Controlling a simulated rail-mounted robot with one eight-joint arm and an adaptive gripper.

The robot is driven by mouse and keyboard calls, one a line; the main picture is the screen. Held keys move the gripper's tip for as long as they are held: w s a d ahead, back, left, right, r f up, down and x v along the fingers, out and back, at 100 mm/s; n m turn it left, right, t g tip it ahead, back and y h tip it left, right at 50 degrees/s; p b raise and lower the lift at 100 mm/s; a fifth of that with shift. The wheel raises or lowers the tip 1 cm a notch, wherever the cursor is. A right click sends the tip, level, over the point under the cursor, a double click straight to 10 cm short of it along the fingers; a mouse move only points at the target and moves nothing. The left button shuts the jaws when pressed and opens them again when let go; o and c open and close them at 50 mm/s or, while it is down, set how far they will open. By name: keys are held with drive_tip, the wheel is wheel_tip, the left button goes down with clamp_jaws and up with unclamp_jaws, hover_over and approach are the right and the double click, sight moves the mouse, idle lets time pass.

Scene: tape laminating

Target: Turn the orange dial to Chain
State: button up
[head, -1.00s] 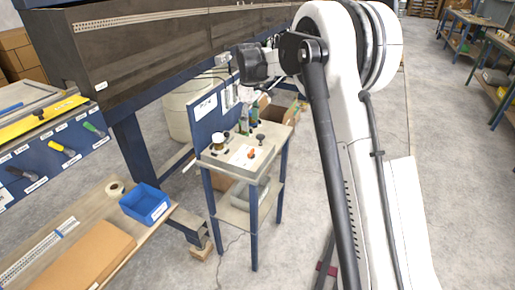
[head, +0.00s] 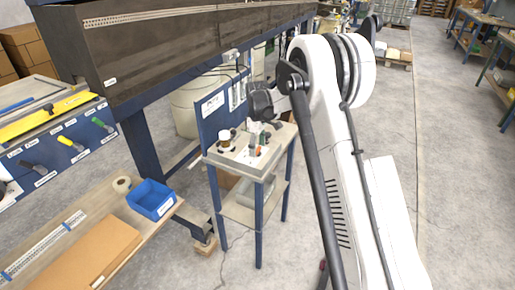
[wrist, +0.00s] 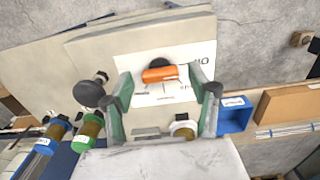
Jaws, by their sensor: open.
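The orange dial (wrist: 160,74) sits on a white labelled plate (wrist: 135,65) in the wrist view. Its bar lies roughly level across the picture. The labels look inverted and are too small or cut off to read surely. My gripper (wrist: 164,92) is open, its two green-grey fingers left and right of the dial, apart from it as far as I can see. In the head view the dial shows as a small orange spot (head: 258,150) on the small stand. The dark wrist of my arm hangs above it, and the fingers are hard to make out there.
A dark round knob (wrist: 88,93) stands left of the plate in the wrist view. Bottles with green (wrist: 84,140) and blue (wrist: 45,145) parts stand at lower left. A blue bin (head: 151,199) and brown box (head: 85,250) lie on a bench left of the stand (head: 235,160).

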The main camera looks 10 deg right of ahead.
drive_tip(key=shift+f, duration=0.3)
drive_tip(key=shift+c, duration=0.5)
drive_tip(key=c, duration=1.1)
drive_tip(key=shift+o, duration=0.2)
drive_tip(key=shift+m+b, duration=0.35)
drive_tip(key=shift+m, duration=0.05)
drive_tip(key=m+b, duration=0.2)
drive_tip(key=m, duration=0.1)
drive_tip(key=shift+f+m+b, duration=0.1)
drive_tip(key=shift+m+b, duration=1.2)
drive_tip(key=shift+m, duration=1.1)
